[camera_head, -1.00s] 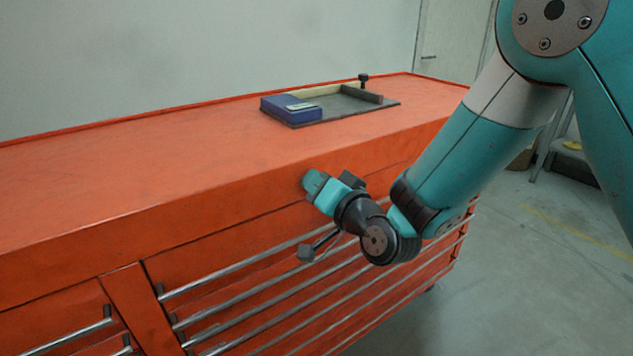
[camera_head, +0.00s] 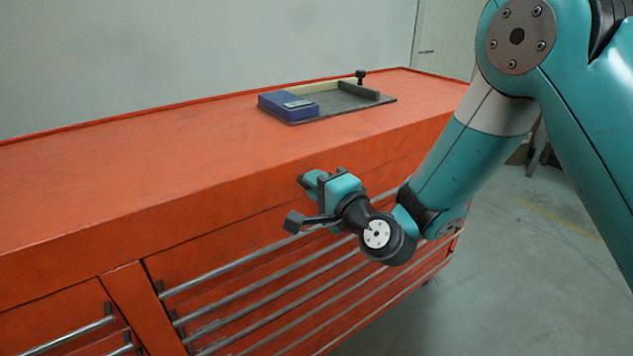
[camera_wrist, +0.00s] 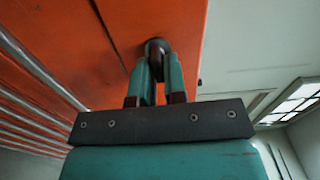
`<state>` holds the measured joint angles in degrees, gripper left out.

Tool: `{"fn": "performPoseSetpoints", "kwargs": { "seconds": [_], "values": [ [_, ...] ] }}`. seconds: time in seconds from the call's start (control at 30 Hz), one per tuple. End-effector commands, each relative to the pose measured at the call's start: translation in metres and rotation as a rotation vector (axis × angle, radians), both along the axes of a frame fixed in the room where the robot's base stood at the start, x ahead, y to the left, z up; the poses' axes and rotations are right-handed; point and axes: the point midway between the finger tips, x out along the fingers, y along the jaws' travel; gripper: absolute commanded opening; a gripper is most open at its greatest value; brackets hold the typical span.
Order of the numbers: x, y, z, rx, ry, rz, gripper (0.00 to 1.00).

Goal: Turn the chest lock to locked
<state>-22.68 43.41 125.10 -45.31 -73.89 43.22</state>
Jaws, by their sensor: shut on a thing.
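The orange chest (camera_head: 190,178) fills the left and middle of the head view. Its lock (camera_wrist: 158,46) is a small dark round piece on the orange front, seen in the wrist view between my fingertips. My gripper (camera_wrist: 160,64) is shut on the lock, one teal finger on each side. In the head view my gripper (camera_head: 309,180) meets the chest's upper front, where a small dark tip of the lock (camera_head: 301,179) shows. My fingers hide most of the lock there, and I cannot read its turn position.
Long metal drawer handles (camera_head: 235,267) run along the chest front below my gripper. A dark tray (camera_head: 345,104) with a blue box (camera_head: 287,106) lies on the chest top. Grey floor (camera_head: 500,290) is open at the right.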

Motion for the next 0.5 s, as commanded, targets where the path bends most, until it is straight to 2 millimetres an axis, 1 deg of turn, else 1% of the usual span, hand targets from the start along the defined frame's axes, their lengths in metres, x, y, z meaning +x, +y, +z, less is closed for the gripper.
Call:
{"fn": "performPoseSetpoints", "kwargs": {
  "seconds": [0.2, 0.5],
  "values": [
    [0.0009, -0.0015, -0.0004, 0.041, 0.026, -0.004, 0.0],
    [0.0008, -0.0014, -0.0006, 0.052, 0.034, -0.004, 0.0]
  ]
}}
